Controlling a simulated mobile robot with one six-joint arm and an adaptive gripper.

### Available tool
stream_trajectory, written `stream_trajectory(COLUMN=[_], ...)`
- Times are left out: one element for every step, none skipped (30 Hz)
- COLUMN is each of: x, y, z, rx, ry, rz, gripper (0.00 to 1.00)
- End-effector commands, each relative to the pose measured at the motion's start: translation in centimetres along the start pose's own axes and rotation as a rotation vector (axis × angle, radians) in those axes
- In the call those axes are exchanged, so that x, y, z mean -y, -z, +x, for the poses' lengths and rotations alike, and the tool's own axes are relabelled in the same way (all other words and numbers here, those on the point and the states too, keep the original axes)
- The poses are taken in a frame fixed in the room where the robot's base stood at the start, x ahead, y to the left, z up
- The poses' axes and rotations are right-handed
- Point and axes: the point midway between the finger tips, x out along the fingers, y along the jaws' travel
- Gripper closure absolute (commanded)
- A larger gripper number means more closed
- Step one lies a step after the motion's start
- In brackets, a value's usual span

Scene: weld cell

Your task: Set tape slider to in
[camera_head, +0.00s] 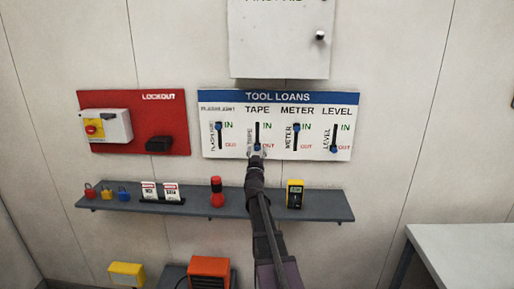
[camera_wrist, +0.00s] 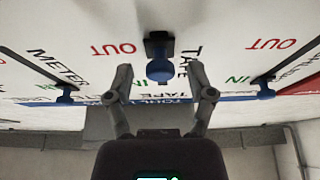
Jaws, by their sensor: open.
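The tool loans board (camera_head: 210,142) is white with a blue heading strip and has several vertical slots with blue knobs. The tape slider knob (camera_head: 257,147) is at the lower end of its slot, beside OUT, partly covered by my gripper (camera_head: 256,156). In the wrist view, which sees the board upside down, the blue tape knob (camera_wrist: 159,71) shows near the OUT label. My gripper (camera_wrist: 160,80) is open, with one finger on each side of the knob and gaps between. Contact with the knob is not visible.
The flashlight knob (camera_head: 219,126) and meter knob (camera_head: 296,128) are up at IN; the level knob (camera_head: 334,149) is down at OUT. A grey shelf (camera_head: 330,205) below holds padlocks, tags, a red item (camera_head: 217,190) and a yellow meter (camera_head: 295,194). A white cabinet (camera_head: 270,50) hangs above.

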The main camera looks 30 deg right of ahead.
Motion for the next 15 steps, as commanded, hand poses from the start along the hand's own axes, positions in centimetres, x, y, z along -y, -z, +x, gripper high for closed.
stream_trajectory(x=[0.02,0.02,0.01,0.01,0.01,0.00,0.00,0.00,0.00,0.00,0.00,0.00,0.00,0.01,0.01], y=[0.06,0.05,0.04,0.03,0.02,0.01,0.00,0.00,-0.01,-0.01,-0.01,-0.02,-0.01,-0.01,-0.01], z=[0.60,0.75,0.92,1.01,1.07,1.13,1.16,1.17,1.17,1.16,1.15,1.14,1.13,1.13,1.13], rx=[0.000,0.000,0.000,0.000,0.000,0.000,0.000,0.000,0.000,0.000,0.000,0.000,0.000,0.000,0.000], ry=[0.000,0.000,0.000,0.000,0.000,0.000,0.000,0.000,0.000,0.000,0.000,0.000,0.000,0.000,0.000], rz=[0.000,0.000,0.000,0.000,0.000,-0.001,-0.001,-0.001,-0.001,-0.001,-0.001,-0.001,-0.001,-0.001,-0.001], gripper=[0.30,0.30,0.30,0.30,0.30,0.30,0.30,0.30,0.30,0.30,0.30,0.30,0.30,0.30,0.30])
